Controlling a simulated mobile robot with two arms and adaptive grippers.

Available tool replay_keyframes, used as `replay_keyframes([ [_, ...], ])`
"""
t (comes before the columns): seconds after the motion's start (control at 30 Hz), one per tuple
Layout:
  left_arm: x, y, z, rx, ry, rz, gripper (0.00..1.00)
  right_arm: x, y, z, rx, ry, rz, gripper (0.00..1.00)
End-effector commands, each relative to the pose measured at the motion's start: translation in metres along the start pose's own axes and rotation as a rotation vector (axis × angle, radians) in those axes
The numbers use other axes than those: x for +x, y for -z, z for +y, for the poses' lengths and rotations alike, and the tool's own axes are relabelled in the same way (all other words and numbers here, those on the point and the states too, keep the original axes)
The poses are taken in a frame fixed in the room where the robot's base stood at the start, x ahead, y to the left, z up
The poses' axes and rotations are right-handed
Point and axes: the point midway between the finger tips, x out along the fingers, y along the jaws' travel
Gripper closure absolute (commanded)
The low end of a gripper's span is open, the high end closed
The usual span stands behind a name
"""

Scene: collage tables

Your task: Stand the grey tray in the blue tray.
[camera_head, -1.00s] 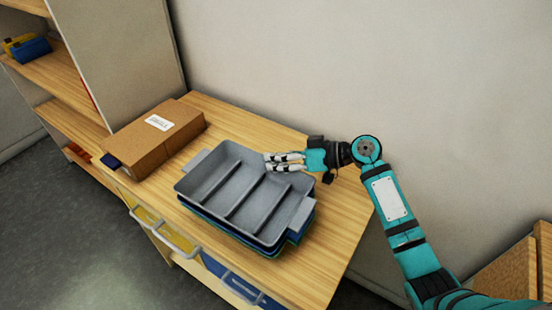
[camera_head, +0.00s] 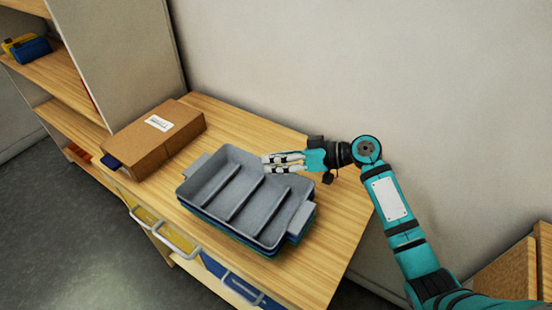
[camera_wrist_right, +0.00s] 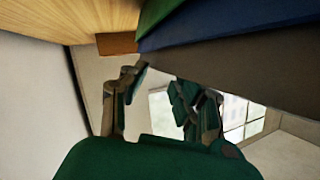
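The grey tray (camera_head: 237,192), with several compartments and a handle at each end, sits level on top of the stack on the wooden table. The blue tray (camera_head: 268,249) is directly under it, with only a thin edge showing; how deeply they nest is hard to tell. The blue tray also shows in the right wrist view (camera_wrist_right: 205,22). My right gripper (camera_head: 265,163) is at the grey tray's back right side, with its fingers over the rim. In the wrist view the fingers (camera_wrist_right: 163,86) are apart with nothing clamped between them. My left gripper is out of view.
A green tray (camera_wrist_right: 160,12) lies under the blue one. A cardboard box (camera_head: 155,138) stands left of the stack on the table (camera_head: 335,243). The wall is close behind my right arm. Table surface is free at the right and back.

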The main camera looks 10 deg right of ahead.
Motion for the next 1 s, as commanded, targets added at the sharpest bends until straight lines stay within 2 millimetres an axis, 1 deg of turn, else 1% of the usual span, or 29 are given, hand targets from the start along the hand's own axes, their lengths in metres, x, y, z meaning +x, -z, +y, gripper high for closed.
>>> replay_keyframes([
  [0.03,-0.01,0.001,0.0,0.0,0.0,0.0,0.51,-0.005,0.008,-0.003,0.0,-0.001,0.0,0.71],
  [0.07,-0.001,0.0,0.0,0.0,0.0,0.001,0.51,-0.011,0.002,0.0,-0.001,-0.004,-0.002,0.71],
  [0.1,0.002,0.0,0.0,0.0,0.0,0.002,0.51,-0.02,0.001,0.001,-0.002,-0.004,-0.001,0.71],
  [0.3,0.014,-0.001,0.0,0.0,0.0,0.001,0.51,-0.067,0.0,0.0,-0.004,-0.004,-0.003,0.71],
  [0.4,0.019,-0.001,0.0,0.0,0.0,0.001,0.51,-0.087,0.001,0.0,-0.002,-0.003,-0.002,0.71],
  [0.5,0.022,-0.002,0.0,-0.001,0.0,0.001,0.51,-0.103,0.002,0.0,-0.002,-0.002,-0.001,0.71],
  [0.6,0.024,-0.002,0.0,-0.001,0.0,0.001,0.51,-0.114,0.002,-0.001,-0.002,-0.001,0.0,0.71],
  [0.7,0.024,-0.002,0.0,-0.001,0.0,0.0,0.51,-0.12,0.003,-0.001,-0.001,0.0,-0.001,0.71],
  [1.0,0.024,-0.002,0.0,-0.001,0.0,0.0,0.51,-0.121,0.004,-0.002,-0.001,0.001,0.0,0.71],
])
